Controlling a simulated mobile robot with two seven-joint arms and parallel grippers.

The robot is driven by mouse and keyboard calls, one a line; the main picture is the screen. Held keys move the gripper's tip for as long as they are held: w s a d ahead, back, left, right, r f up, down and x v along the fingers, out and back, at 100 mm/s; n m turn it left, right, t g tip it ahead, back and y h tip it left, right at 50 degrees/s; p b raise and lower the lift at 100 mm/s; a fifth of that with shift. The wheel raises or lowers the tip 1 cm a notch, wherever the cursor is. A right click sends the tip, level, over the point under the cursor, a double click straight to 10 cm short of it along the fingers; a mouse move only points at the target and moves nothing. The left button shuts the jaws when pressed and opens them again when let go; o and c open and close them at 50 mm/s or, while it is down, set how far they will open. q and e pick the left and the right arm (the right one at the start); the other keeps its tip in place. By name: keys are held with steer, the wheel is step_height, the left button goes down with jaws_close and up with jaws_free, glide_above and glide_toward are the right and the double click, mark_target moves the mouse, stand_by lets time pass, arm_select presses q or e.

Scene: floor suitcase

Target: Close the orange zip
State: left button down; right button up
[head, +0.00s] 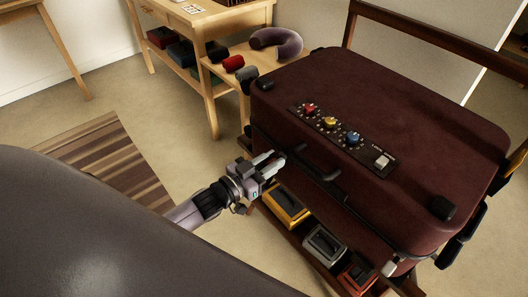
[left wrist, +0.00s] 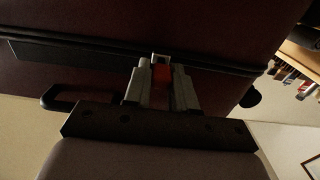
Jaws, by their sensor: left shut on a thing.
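The dark maroon suitcase (head: 410,110) lies lid up on a low rack, its lid down. A dark zip line (left wrist: 215,68) runs along its side. In the left wrist view, the orange zip pull (left wrist: 161,74), with a pale metal piece above it, sits between the fingers of my left gripper (left wrist: 161,88). In the head view, my left gripper (head: 276,158) is at the suitcase's near side, left of the black handle (head: 320,165), shut on the pull. The pull is hidden there by the fingers. My right gripper is not in view.
A panel (head: 345,138) with red, yellow and blue knobs and a white switch lies on the lid. Yellow (head: 286,205), grey (head: 325,243) and red (head: 357,274) boxes stand under the near edge. A wooden bench (head: 215,75) with a neck pillow (head: 277,43) stands behind left.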

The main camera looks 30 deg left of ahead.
arm_select(q)
steer(key=shift+s+d+f, duration=0.1)
steer(key=shift+s+d, duration=0.05)
steer(key=shift+d, duration=0.2)
steer(key=c, duration=1.1)
jaws_free()
steer(key=shift+c, duration=0.2)
steer(key=shift+o, duration=0.7)
steer(key=shift+a, duration=0.1)
steer(key=p+v, duration=0.1)
steer(key=v, duration=0.6)
